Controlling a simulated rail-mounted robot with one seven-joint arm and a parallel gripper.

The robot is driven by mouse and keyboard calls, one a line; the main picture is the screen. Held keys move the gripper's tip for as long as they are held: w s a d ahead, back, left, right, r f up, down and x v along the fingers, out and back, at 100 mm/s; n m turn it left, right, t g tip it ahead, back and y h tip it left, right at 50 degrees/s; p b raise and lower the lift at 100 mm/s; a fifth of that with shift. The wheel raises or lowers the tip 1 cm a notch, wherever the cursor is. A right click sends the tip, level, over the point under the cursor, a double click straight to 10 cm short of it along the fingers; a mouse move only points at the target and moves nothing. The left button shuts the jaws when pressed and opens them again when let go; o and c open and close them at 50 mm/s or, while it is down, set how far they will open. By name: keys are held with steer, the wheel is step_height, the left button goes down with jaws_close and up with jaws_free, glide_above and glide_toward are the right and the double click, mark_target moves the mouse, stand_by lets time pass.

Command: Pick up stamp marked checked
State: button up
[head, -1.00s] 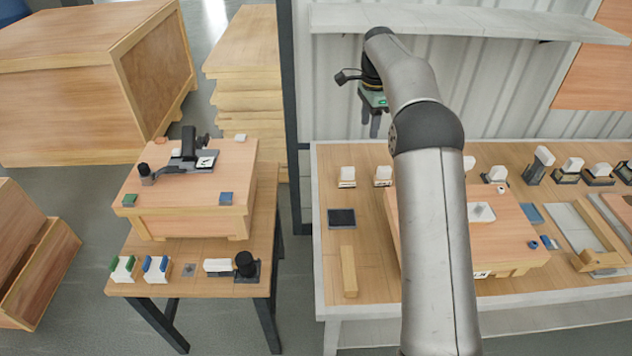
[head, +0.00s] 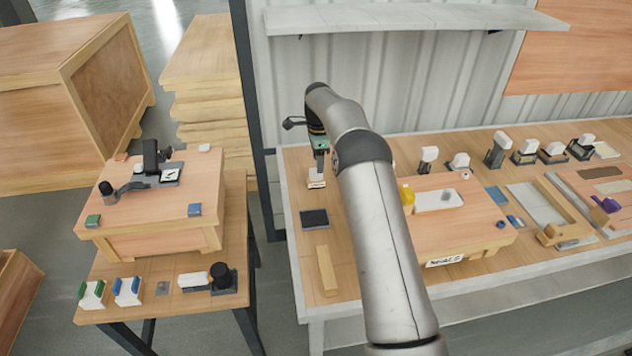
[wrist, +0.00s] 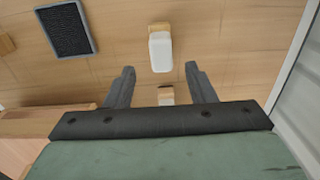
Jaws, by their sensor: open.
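A stamp (head: 316,182) with a white handle and a small label on its front stands at the back left of the right-hand bench; the label is too small to read. My gripper (head: 319,163) is just above it, pointing down. In the wrist view my gripper (wrist: 160,68) is open and empty. A white stamp handle (wrist: 161,52) shows just beyond the fingertips, roughly centred. A second white and wooden piece (wrist: 166,95) shows between the fingers, partly cut off by the gripper body. I cannot tell which stamp is marked checked.
A dark ink pad (head: 314,218) and a wooden bar (head: 326,268) lie in front of the stamp. More white-handled stamps (head: 497,150) line the bench's back. A wooden platform (head: 480,215) stands right of my arm. A shelf (head: 420,18) hangs above the bench.

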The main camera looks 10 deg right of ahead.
mark_target(316, 177)
steer(key=shift+w+a+f+p, duration=0.1)
steer(key=shift+a+f+p, duration=0.1)
steer(key=shift+f, duration=1.15)
steer(key=shift+a+f+p, duration=0.1)
steer(key=shift+f+p, duration=0.05)
steer(key=shift+f, duration=1.2)
jaws_close()
